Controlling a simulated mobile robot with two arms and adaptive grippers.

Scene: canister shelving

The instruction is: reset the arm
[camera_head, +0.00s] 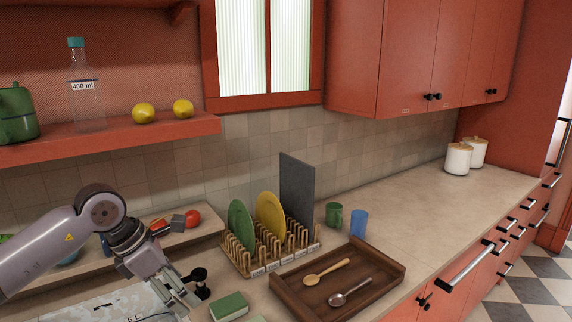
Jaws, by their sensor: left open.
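My left gripper (179,303) is low at the left of the head view, on the arm that comes in from the left. It points down over the counter near the sink area, beside a small black object (199,283). It is open, and I see nothing held in it. Its fingertips are close to the bottom edge of the picture. My right gripper is not in view.
A dish rack (262,262) with plates and a dark board stands right of the gripper. A wooden tray (385,275) holds two spoons. A green sponge (229,306) lies nearby. The red shelf (190,127) hangs above. Two white canisters (458,159) stand far right; the counter before them is clear.

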